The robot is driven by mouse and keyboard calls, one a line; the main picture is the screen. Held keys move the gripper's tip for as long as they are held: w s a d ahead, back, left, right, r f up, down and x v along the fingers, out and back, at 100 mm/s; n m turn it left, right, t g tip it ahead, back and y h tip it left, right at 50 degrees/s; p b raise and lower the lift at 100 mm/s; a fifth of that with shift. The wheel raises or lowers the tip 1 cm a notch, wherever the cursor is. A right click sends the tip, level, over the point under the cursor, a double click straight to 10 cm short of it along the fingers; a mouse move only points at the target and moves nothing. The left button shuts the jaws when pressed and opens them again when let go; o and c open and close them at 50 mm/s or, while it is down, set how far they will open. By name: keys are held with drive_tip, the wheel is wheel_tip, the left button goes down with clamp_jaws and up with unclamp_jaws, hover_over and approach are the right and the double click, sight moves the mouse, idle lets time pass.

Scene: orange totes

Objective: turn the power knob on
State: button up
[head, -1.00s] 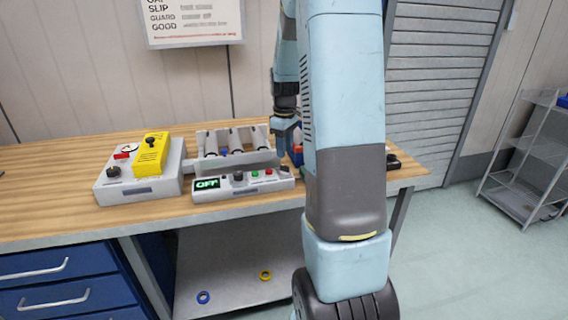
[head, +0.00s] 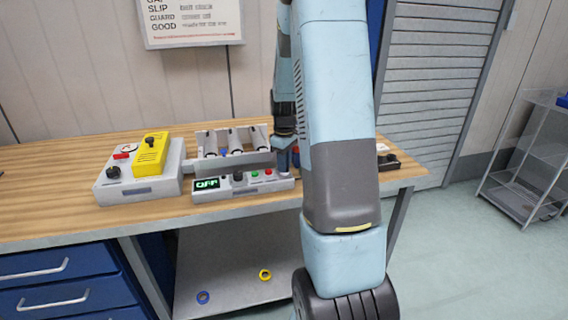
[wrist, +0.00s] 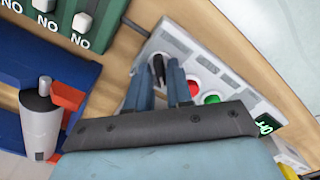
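A grey control panel (head: 240,188) sits at the table's front, with a green display (head: 207,184) reading OFF at its left end. It has a dark knob (head: 238,176), a green button (head: 254,174) and a red button (head: 268,172). In the wrist view a black knob with a pale mark (wrist: 157,68) sits at the panel end away from the display (wrist: 266,124). My gripper (wrist: 158,72) is open, its two fingers on either side of this knob. I cannot tell whether they touch it. In the head view my gripper (head: 285,148) is over the panel's right end.
A grey tray with dividers (head: 235,160) stands behind the panel. To the left is a grey box (head: 140,189) with a black knob and a yellow unit (head: 150,155). The wrist view shows a blue item (wrist: 20,75) and a grey cylinder (wrist: 40,120) beside my gripper.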

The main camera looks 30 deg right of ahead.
clamp_jaws()
drive_tip(key=shift+m, duration=0.4)
drive_tip(key=m, duration=0.3)
drive_tip(key=shift+m, duration=0.3)
drive_tip(key=m, duration=0.3)
drive_tip(key=shift+m, duration=0.4)
drive_tip(key=m, duration=0.5)
drive_tip(key=shift+m, duration=2.3)
